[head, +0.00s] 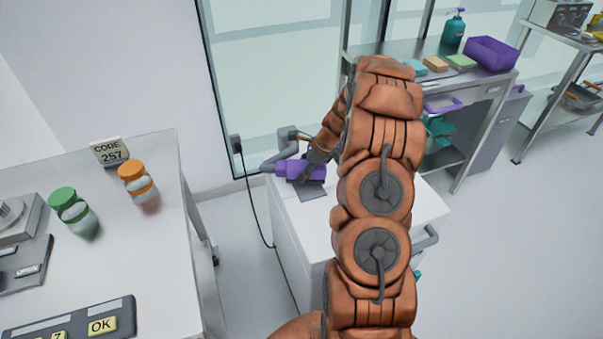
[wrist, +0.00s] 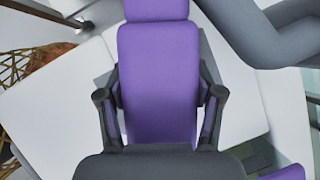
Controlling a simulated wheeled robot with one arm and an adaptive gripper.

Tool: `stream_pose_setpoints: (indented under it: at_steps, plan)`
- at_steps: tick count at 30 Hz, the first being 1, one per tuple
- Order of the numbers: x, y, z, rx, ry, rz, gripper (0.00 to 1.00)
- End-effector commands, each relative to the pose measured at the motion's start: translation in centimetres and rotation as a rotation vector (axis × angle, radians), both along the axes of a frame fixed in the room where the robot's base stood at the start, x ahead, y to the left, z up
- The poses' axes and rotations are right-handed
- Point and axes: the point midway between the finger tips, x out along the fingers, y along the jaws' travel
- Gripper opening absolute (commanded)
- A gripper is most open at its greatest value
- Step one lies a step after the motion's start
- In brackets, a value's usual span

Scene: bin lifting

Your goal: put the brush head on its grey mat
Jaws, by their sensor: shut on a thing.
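The purple brush head (wrist: 158,85) fills the middle of the wrist view, between the two dark fingers of my gripper (wrist: 160,98), which is shut on it. In the head view the purple brush head (head: 312,171) shows under my wrist, over the white cart top. The grey mat (head: 312,193) lies on the cart just below it in the picture, partly covered. I cannot tell whether the brush head touches the mat.
A thick grey bent tube (wrist: 258,35) is close beside the brush head. The white cart (head: 425,206) has free room to the right. A white table (head: 110,260) with jars stands left. A metal shelf (head: 480,85) with a purple bin (head: 490,54) stands behind.

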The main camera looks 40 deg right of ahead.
Motion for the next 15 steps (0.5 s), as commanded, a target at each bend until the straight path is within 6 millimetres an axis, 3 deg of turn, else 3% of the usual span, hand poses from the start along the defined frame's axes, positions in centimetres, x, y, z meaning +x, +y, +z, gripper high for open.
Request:
stream_pose_setpoints:
  at_steps: [5,15]
  plan:
    - [0.0,0.1,-1.4,0.002,0.0,0.002,0.22]
    - [0.0,0.0,-1.7,0.001,-0.001,0.001,0.22]
